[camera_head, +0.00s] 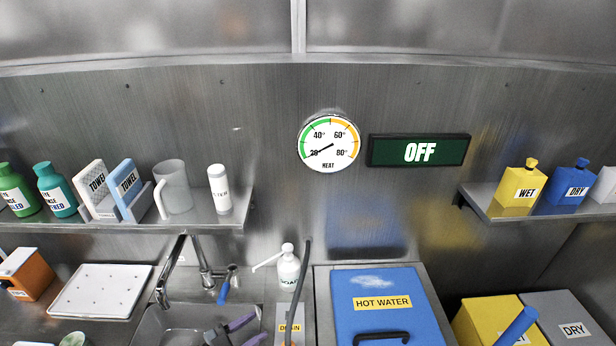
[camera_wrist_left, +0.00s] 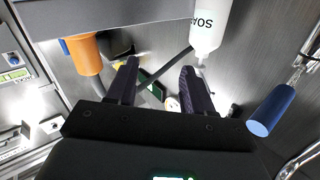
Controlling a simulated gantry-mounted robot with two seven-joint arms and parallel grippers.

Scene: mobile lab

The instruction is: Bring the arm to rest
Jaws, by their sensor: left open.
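My left gripper (camera_head: 248,330) shows at the bottom edge of the head view, over the right part of the sink, partly cut off. In the left wrist view its two dark purple fingers (camera_wrist_left: 160,68) stand apart with nothing between them. The white soap bottle (camera_head: 288,268) stands behind the gripper, and it shows at the top right of the left wrist view (camera_wrist_left: 208,28). The tap's blue handle (camera_head: 223,290) is close to the gripper, and a blue handle shows at the right of the left wrist view (camera_wrist_left: 270,110). My right gripper is not in view.
The metal sink (camera_head: 170,325) has a tap (camera_head: 204,262) behind it. A dark upright lever (camera_head: 298,285) stands at the drain label. A blue hot water lid (camera_head: 385,285) is to the right. A white perforated tray (camera_head: 100,291) lies left. Shelves above hold bottles, towel boxes and a mug.

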